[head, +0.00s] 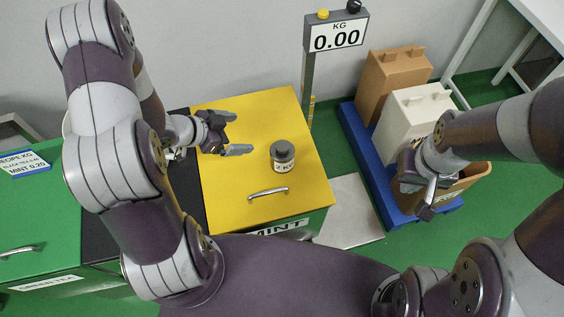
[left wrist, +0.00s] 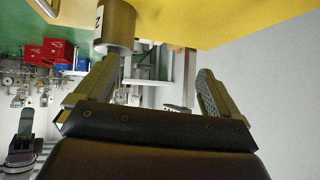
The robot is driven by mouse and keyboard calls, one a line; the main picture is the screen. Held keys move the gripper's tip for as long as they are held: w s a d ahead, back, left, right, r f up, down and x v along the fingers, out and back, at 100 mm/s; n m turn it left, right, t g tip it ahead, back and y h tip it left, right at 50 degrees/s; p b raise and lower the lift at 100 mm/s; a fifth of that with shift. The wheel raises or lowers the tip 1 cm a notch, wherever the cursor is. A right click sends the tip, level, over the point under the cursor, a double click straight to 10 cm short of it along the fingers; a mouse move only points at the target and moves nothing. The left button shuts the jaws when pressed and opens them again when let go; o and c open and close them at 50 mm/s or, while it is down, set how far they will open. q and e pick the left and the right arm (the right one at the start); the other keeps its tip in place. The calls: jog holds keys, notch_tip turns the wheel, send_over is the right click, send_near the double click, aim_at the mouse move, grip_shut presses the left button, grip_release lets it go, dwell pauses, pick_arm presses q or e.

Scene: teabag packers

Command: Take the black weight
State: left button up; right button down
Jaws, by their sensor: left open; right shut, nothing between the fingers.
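The black weight (head: 283,152) is a small dark cylinder with a knob on top and a pale label marked in KG. It stands upright on the yellow lid of the mint bin (head: 228,181). My left gripper (head: 236,133) is open and empty over the lid, to the left of the weight, with its fingers pointing right. In the left wrist view the picture is upside down; the weight (left wrist: 119,27) shows beyond the open fingers (left wrist: 155,80), nearer the left one and apart from it. My right gripper (head: 427,206) is shut and empty at the right.
A scale display (head: 337,38) reading 0.00 stands on a post behind the yellow lid. A blue pallet (head: 391,208) at the right carries brown and white containers. A green bin (head: 45,210) with a recipe sign (head: 25,163) is at the left. The lid has a front handle (head: 268,192).

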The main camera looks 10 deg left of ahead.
aim_at(289, 146)
pick_arm(q)
jog(key=s+d+f+m+h, duration=0.1)
jog(key=s+d+m+h, duration=0.1)
jog(key=s+d+h, duration=0.25)
jog(key=shift+g, duration=0.3)
jog(key=x, duration=0.5)
jog(key=shift+w+d+f, duration=0.2)
jog(key=shift+w+f, duration=0.1)
jog(key=shift+w, duration=0.05)
jog(key=x, duration=0.5)
jog(key=shift+w+r+p, duration=0.25)
jog(key=shift+r+p, duration=0.15)
jog(key=shift+w+d+f, duration=0.2)
jog(key=shift+w+d, duration=0.05)
jog(key=shift+s+a, duration=0.1)
jog(key=c, duration=0.4)
grip_shut()
jog(key=shift+r, duration=0.2)
pick_arm(e)
jog(key=shift+s+d, duration=0.1)
jog(key=shift+s, duration=0.1)
